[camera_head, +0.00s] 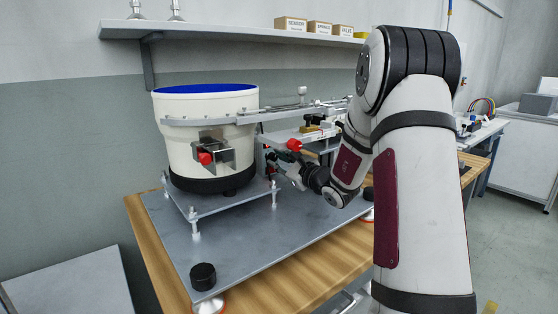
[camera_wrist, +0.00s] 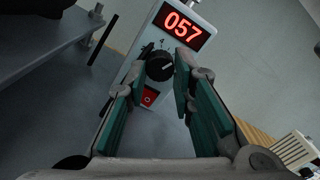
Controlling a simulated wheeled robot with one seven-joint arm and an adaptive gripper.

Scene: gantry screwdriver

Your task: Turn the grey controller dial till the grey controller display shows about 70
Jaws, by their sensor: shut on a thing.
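The grey controller (camera_wrist: 138,72) fills the upper middle of the wrist view, tilted in the picture. Its display (camera_wrist: 181,26) shows 057 in red digits. The black dial (camera_wrist: 159,66) sits below the display, with a white pointer mark on it. A red switch (camera_wrist: 150,97) is below the dial. My gripper (camera_wrist: 157,78) has its green-padded fingers on both sides of the dial, and is shut on it. In the head view my gripper (camera_head: 283,167) is at the right of the feeder bowl, and the controller is mostly hidden by the bowl and my arm.
A white feeder bowl (camera_head: 207,140) with a blue inside stands on a metal plate (camera_head: 245,243) over a wooden table (camera_head: 290,285). A black round knob (camera_head: 203,276) is at the plate's front corner. A shelf with small boxes (camera_head: 291,24) hangs above.

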